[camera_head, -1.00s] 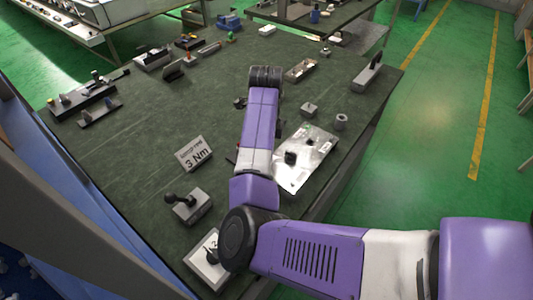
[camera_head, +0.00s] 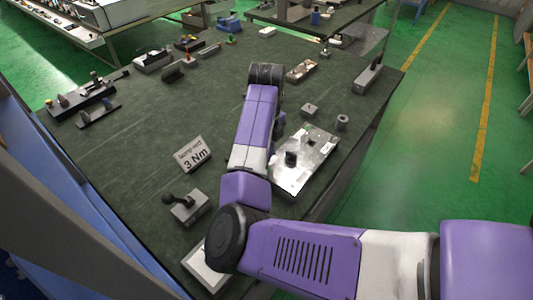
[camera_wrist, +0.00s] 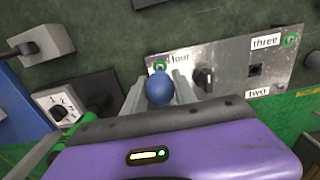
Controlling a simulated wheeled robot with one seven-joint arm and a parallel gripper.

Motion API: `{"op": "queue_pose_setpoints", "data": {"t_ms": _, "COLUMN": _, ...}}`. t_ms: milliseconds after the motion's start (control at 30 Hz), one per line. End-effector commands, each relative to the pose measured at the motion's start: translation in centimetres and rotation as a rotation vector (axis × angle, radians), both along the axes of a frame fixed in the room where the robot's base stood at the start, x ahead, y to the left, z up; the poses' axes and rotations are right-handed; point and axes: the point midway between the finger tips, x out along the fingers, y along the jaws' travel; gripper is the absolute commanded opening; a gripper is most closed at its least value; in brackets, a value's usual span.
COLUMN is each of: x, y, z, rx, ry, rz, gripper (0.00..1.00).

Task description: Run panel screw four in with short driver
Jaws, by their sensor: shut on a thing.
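The panel (camera_wrist: 225,71) is a silver plate with labels four, three and two. Green rings mark the corner by label four (camera_wrist: 160,66) and the one by three (camera_wrist: 290,40). My gripper (camera_wrist: 159,88) is shut on the short driver, whose round blue handle (camera_wrist: 159,88) sits between the fingers. The handle is just in front of the corner marked four. The driver's shaft and tip are hidden behind it, so contact with screw four cannot be told. In the head view the panel (camera_head: 318,152) lies right of my arm, which hides the gripper.
A black knob (camera_wrist: 204,79) stands up from the panel close to the right finger. A dial block (camera_wrist: 62,103) is at the left. A 3 Nm sign (camera_head: 193,155) and a grey block with a black lever (camera_head: 188,206) stand left of my arm.

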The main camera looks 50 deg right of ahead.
Motion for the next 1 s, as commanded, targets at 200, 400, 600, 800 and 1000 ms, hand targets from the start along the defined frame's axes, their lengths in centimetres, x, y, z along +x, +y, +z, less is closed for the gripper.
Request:
{"op": "queue_pose_setpoints", "data": {"t_ms": 200, "x": -0.01, "y": 0.00, "z": -0.06, "rx": 0.000, "ry": 0.000, "rz": -0.010, "gripper": 0.00}}
{"op": "queue_pose_setpoints", "data": {"t_ms": 400, "x": 0.04, "y": 0.02, "z": -0.27, "rx": 0.000, "ry": -0.001, "rz": -0.154, "gripper": 0.00}}
{"op": "queue_pose_setpoints", "data": {"t_ms": 600, "x": 0.00, "y": -0.01, "z": -0.26, "rx": 0.000, "ry": 0.000, "rz": -0.302, "gripper": 0.00}}
{"op": "queue_pose_setpoints", "data": {"t_ms": 800, "x": 0.00, "y": -0.02, "z": -0.10, "rx": 0.000, "ry": 0.000, "rz": -0.349, "gripper": 0.00}}
{"op": "queue_pose_setpoints", "data": {"t_ms": 1000, "x": -0.01, "y": -0.02, "z": -0.07, "rx": 0.000, "ry": 0.000, "rz": -0.348, "gripper": 0.00}}
